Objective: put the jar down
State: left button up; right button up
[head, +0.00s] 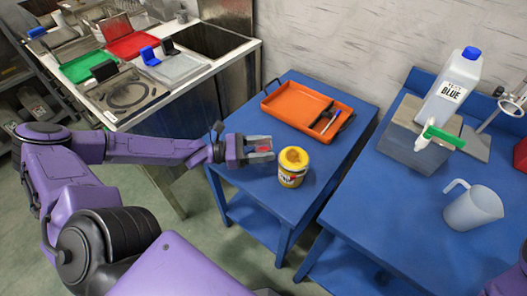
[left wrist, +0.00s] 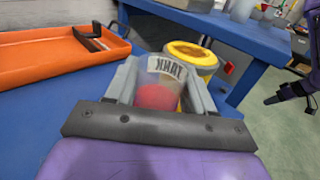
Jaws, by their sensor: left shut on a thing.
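My left gripper (head: 262,149) is shut on a small jar (left wrist: 158,82) with a pale label and a red lower part. In the head view only a bit of red and grey shows between the fingers. The gripper is over the left part of the small blue table (head: 310,163). I cannot tell whether the held jar touches the tabletop. A yellow jar (head: 291,178) with an orange-yellow top stands upright just right of the fingertips; it also shows behind the held jar in the left wrist view (left wrist: 193,55). My right gripper (left wrist: 274,98) shows small and dark at the right.
An orange tray (head: 279,104) with dark tools lies at the back of the small table. The table's front is clear. A larger blue table at right holds a white bottle (head: 449,95) and a pale jug (head: 472,208). A sink bench stands at back left.

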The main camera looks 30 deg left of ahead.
pick_arm(q)
notch_tip(320, 180, down, 4)
jog(key=shift+w+r+b, duration=0.15)
jog(key=shift+r+b, duration=0.05)
jog(key=shift+b, duration=0.75)
jog(key=shift+a+r, duration=0.1)
jog(key=o, duration=1.2)
jog(key=shift+c, duration=0.2)
